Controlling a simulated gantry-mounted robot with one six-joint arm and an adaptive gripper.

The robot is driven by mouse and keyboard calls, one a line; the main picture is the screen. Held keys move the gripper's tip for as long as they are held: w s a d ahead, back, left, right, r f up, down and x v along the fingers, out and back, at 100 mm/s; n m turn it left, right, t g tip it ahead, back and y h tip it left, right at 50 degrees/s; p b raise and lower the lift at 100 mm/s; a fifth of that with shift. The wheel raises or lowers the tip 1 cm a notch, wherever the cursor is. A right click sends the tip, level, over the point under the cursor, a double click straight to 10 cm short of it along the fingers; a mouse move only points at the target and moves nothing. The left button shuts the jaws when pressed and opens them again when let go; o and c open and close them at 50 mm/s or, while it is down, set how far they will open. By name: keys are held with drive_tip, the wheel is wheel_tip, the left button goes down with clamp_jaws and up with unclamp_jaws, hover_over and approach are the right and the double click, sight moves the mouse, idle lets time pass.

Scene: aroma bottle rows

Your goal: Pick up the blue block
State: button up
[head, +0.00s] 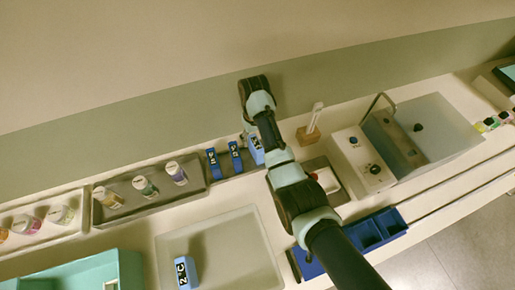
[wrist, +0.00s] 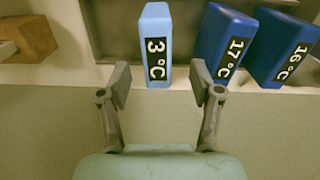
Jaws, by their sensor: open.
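My gripper (wrist: 160,84) is open, its two fingers on either side of the near end of a light blue block marked 3°C (wrist: 157,28). Nothing is held. Two darker blue blocks, marked 17°C (wrist: 224,42) and 16°C (wrist: 283,45), stand to the right of it in the wrist view. In the head view the dark blocks (head: 213,163) (head: 235,157) stand left of the light blue one (head: 257,151), which my arm partly covers. Another light blue block (head: 183,272) stands in the white tray (head: 245,233).
A grey rack (head: 112,220) with several bottles lies left of the blocks. A wooden stand (head: 308,136) and a water bath (head: 440,125) are on the right. Blue bins (head: 368,236) sit near the front edge. In the wrist view a wooden block (wrist: 30,38) is at the left.

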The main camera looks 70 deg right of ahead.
sight(256, 143)
drive_tip(key=f, duration=0.2)
drive_tip(key=f+b, duration=0.1)
drive_tip(key=f, duration=0.2)
drive_tip(key=shift+s+f+b, duration=0.25)
drive_tip(key=shift+f+b, duration=0.05)
drive_tip(key=shift+b, duration=0.05)
drive_tip(key=shift+r, duration=0.1)
clamp_jaws()
